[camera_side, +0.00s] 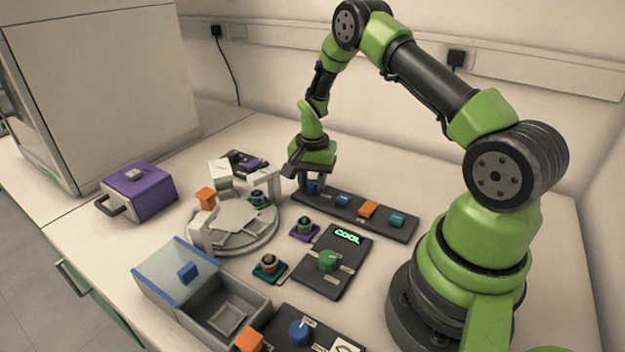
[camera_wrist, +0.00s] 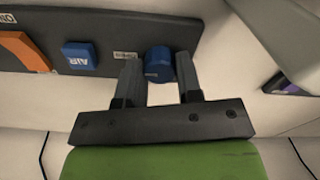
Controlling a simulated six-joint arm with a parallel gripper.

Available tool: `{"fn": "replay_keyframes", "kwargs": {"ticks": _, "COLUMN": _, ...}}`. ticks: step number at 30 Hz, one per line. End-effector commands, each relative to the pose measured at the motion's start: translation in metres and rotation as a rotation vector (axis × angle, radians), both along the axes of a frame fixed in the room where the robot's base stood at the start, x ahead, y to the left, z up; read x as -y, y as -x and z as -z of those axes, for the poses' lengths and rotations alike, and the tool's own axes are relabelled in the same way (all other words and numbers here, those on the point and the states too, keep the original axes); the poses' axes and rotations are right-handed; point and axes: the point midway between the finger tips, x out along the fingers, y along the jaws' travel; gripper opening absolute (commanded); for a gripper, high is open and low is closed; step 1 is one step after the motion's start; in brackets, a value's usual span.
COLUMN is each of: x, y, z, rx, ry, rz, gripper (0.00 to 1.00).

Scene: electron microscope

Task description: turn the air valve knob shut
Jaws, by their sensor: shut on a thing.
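The air valve knob is a blue, faceted knob (camera_wrist: 158,64) at the end of a dark panel (camera_wrist: 110,30). In the side view the same knob (camera_side: 312,188) shows at the panel's far left end, partly hidden by my fingers. My gripper (camera_wrist: 158,74) is shut on the knob, with one finger on each side of it. In the side view my gripper (camera_side: 311,181) points down over that end of the panel. A blue block marked AIR (camera_wrist: 80,55) sits beside the knob, and small label plates lie near it.
Along the panel are an orange block (camera_side: 368,209) and a teal block (camera_side: 397,219). A round grey carousel (camera_side: 240,222) stands left of my gripper. A COOL display panel (camera_side: 335,262) with a green knob lies in front. A purple box (camera_side: 140,192) stands far left.

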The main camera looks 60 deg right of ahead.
Motion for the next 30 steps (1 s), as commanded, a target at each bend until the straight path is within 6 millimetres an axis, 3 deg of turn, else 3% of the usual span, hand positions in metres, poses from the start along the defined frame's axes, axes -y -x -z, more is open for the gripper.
{"fn": "replay_keyframes", "kwargs": {"ticks": 8, "x": -0.0002, "y": 0.0003, "z": -0.0005, "rx": -0.002, "ry": -0.002, "rz": -0.157, "gripper": 0.09}}
{"fn": "replay_keyframes", "kwargs": {"ticks": 30, "x": -0.0004, "y": 0.0007, "z": -0.0008, "rx": -0.003, "ry": -0.003, "rz": -0.852, "gripper": 0.09}}
